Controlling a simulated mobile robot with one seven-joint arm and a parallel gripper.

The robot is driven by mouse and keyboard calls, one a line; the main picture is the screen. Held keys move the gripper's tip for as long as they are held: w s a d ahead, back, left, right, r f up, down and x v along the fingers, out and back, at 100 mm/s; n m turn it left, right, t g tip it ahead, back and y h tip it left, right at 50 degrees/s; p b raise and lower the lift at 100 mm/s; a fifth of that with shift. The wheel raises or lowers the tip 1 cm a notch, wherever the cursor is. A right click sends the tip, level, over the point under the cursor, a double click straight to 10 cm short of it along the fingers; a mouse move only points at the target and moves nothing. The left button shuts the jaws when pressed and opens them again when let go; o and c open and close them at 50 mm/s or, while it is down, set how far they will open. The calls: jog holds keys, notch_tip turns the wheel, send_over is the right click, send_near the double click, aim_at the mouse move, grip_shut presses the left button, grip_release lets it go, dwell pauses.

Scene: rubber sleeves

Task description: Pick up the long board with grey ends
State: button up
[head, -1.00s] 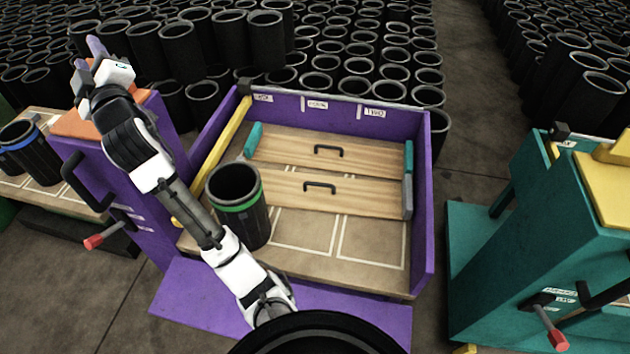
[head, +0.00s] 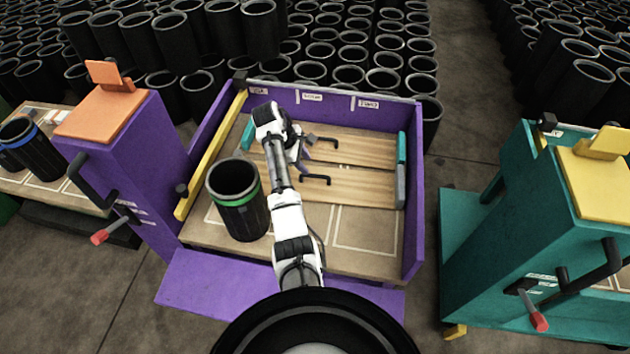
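The long board with grey ends (head: 360,187) lies flat in the purple-walled bay, in front of a similar board with teal ends (head: 365,150). Its grey right end (head: 400,188) shows; its left end is hidden behind my arm. A black handle (head: 315,179) stands on its top. The teal-ended board has its own black handle (head: 322,140). My gripper (head: 303,155) is over the boards, just left of the two handles. It is small and partly hidden by my wrist, so its opening cannot be made out. I see no board lifted.
A black sleeve with a green band (head: 238,205) stands upright left of my arm. Purple walls (head: 415,200) and a yellow rail (head: 212,155) bound the bay. The bay floor (head: 365,235) is bare at front right. A teal station (head: 530,220) stands to the right.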

aim_at(314, 175)
jog(key=x, duration=0.3)
jog(key=shift+f, duration=0.15)
jog(key=shift+s+p+x, duration=0.1)
jog(key=shift+p+x, duration=0.1)
jog(key=shift+x, duration=1.15)
jog(key=shift+s+p+x, duration=0.15)
jog(key=shift+x, duration=1.2)
grip_shut()
jog(key=shift+w, duration=0.1)
